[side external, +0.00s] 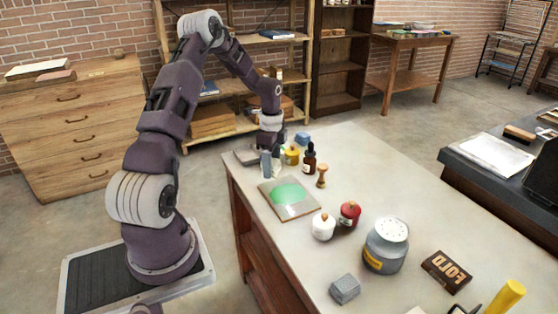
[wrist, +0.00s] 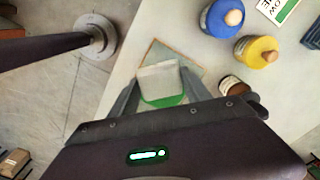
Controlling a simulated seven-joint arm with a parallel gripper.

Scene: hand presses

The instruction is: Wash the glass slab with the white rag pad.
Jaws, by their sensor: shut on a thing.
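The glass slab (side external: 302,209) lies flat near the table's left edge, with a light border and a large green patch in its middle. In the wrist view the slab (wrist: 191,62) is partly hidden behind the pad and my fingers. My gripper (side external: 270,167) is low at the slab's far side in the side view. In the wrist view its fingers are shut on the white rag pad (wrist: 160,77), and green shows along the pad's near edge. I cannot tell whether the pad touches the slab.
A blue jar (side external: 302,137), a yellow jar (side external: 293,156), a dark dropper bottle (side external: 310,160) and a small wooden piece (side external: 321,177) stand close right of my gripper. White (side external: 323,228) and red (side external: 349,214) jars stand right of the slab. A grey canister (side external: 386,250) is farther right.

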